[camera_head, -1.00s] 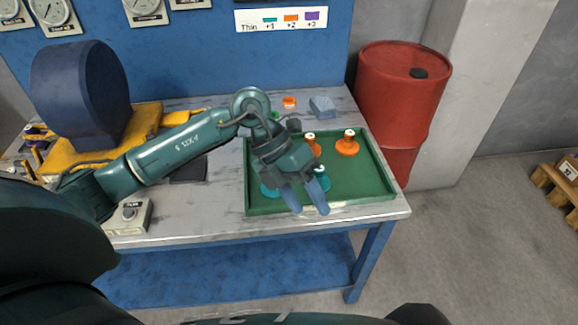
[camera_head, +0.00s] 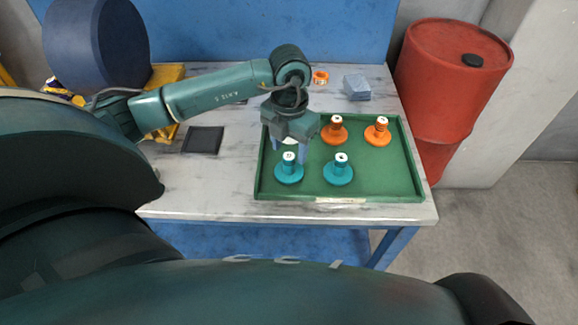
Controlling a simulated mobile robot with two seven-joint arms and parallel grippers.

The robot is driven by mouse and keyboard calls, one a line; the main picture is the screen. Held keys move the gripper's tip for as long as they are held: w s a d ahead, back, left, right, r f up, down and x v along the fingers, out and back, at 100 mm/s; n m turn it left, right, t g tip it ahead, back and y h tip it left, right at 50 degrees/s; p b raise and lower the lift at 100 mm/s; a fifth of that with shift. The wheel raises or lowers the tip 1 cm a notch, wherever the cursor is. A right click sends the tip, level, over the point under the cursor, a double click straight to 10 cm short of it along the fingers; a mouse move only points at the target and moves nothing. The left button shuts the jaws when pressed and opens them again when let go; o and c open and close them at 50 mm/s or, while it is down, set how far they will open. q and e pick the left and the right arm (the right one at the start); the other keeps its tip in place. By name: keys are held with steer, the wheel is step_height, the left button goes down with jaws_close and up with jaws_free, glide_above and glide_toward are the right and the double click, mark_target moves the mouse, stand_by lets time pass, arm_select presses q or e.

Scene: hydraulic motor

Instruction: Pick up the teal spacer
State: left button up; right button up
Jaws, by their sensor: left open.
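Two teal spacers with wide round bases and white-topped knobs stand upright in the green tray (camera_head: 402,190), near its front edge. One teal spacer (camera_head: 289,175) is at the left and the other teal spacer (camera_head: 338,174) is right of it. My left gripper (camera_head: 289,153) points down over the left part of the tray, its fingers open. The fingertips appear just behind and above the left teal spacer's knob; I cannot tell the exact height gap. Something white shows between the fingers, mostly hidden by the gripper. My right gripper is not in view.
Two orange spacers, one near the middle (camera_head: 333,134) and one at the right (camera_head: 377,134), stand in the tray's back half. A grey-blue block (camera_head: 357,88) and a small orange ring (camera_head: 320,77) lie behind the tray. A dark pad (camera_head: 203,140) lies left. A red barrel (camera_head: 450,80) stands right.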

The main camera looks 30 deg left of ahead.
mark_target(289, 156)
arm_select(q)
steer(key=f, duration=0.4)
steer(key=shift+s+d+f, duration=0.1)
steer(key=shift+s+f, duration=0.1)
steer(key=shift+f, duration=0.2)
jaws_close()
step_height(289, 156, up, 10)
steer(key=shift+r, duration=0.1)
stand_by(0.6)
steer(key=s+d+p, duration=0.1)
steer(key=s+d, duration=0.8)
steer(key=s, duration=0.5)
steer(key=shift+s+p, duration=0.3)
